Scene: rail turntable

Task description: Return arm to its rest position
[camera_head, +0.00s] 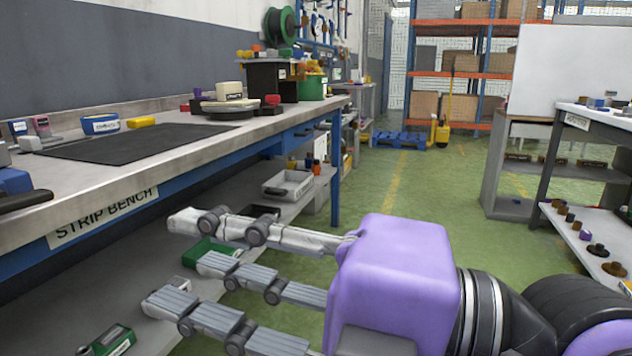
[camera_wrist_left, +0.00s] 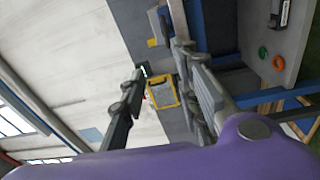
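A yellow-framed item (camera_wrist_left: 162,93) shows behind the gap, away from the fingers.
The bench carries a dark mat (camera_head: 125,144) and a round turntable (camera_head: 230,111). A grey tray (camera_head: 288,186) sits on the lower shelf behind the fingers. Another bench (camera_head: 598,124) stands at the right. Green floor (camera_head: 425,195) is open between the benches.

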